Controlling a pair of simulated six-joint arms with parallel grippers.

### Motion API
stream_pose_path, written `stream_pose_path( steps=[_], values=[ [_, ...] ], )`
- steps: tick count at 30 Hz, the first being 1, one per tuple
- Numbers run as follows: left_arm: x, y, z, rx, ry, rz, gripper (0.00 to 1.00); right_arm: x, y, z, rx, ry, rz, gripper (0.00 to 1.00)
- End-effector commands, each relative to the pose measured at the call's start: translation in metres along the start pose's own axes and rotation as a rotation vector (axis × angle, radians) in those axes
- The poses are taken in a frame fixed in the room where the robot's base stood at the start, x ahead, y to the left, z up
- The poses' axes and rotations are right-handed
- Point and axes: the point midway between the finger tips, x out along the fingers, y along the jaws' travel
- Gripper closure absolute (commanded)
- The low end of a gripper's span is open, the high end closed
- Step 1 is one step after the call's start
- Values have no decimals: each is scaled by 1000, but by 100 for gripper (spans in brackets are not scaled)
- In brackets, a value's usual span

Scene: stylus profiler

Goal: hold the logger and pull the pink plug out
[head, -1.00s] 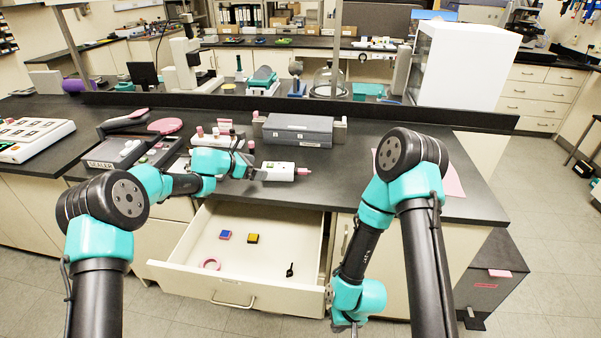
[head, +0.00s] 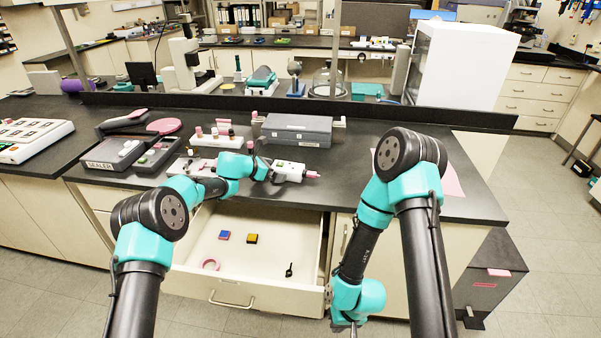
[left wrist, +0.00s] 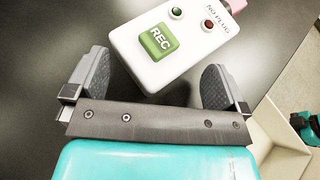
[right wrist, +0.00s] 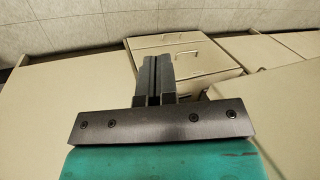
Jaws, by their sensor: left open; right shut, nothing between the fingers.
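The logger is a white box (head: 290,171) lying on the dark bench near its front edge. In the left wrist view the logger (left wrist: 165,38) shows a green REC button, two small indicator lights and a "NO PLUG" label. The pink plug (head: 312,174) sticks out of its right end, and a part of the plug (left wrist: 237,5) shows at the top of the left wrist view. My left gripper (head: 274,172) is at the logger's left end, with open fingers (left wrist: 155,85) on either side of it, not closed on it. My right gripper (right wrist: 155,78) is shut and empty, low in front of the cabinets.
An open drawer (head: 265,222) below the logger holds a blue block (head: 224,235), a yellow block (head: 252,239), a pink ring (head: 210,265) and a small black item (head: 289,270). A grey case (head: 297,130) stands behind the logger. The sealer (head: 128,152) is to the left.

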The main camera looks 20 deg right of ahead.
Motion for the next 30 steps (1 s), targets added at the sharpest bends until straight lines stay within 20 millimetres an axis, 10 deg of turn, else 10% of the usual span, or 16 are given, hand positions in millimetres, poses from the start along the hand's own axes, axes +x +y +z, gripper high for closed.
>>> stream_pose_path(
  steps=[15,30],
  values=[
    [12,0,1,2,-1,0,1,0,0,0,0,0,0,100],
    [12,0,1,2,-1,1,49,0,0,0,0,0,0,100]
  ],
)
